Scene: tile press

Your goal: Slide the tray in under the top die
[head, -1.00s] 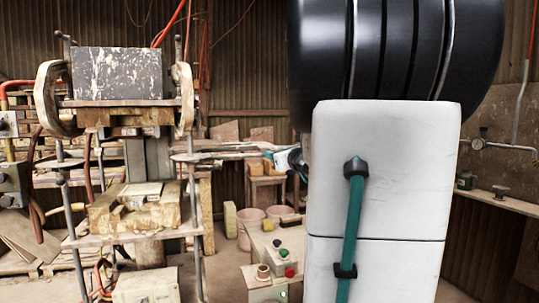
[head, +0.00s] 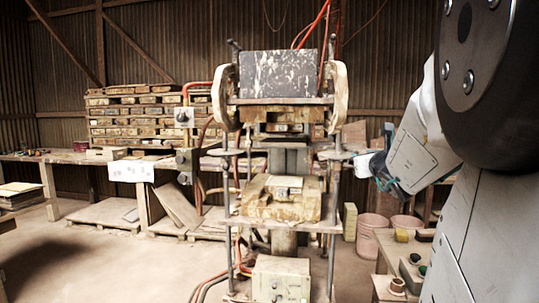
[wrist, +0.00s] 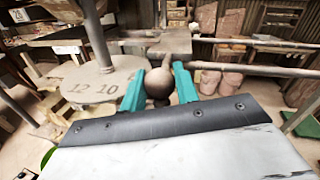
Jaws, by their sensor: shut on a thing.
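The press stands mid-frame in the head view, with the top die (head: 286,127) hanging under its upper crosspiece. A worn lower block (head: 258,207) sits on the lower shelf, with an open gap between them. My gripper (head: 366,163) is at the press's right side, near a flat grey plate (head: 338,155) at mid-height. In the wrist view my gripper (wrist: 160,80) has its teal fingers shut around a brown ball knob (wrist: 158,87). The knob joins a flat grey piece (wrist: 172,42) beyond it, apparently the tray's handle. I cannot make out the tray's full outline.
A round plate marked 12 and 10 (wrist: 102,88) lies left of the fingers, with a steel post (wrist: 97,35) rising by it. A horizontal bar (wrist: 255,69) runs right. Open floor lies left.

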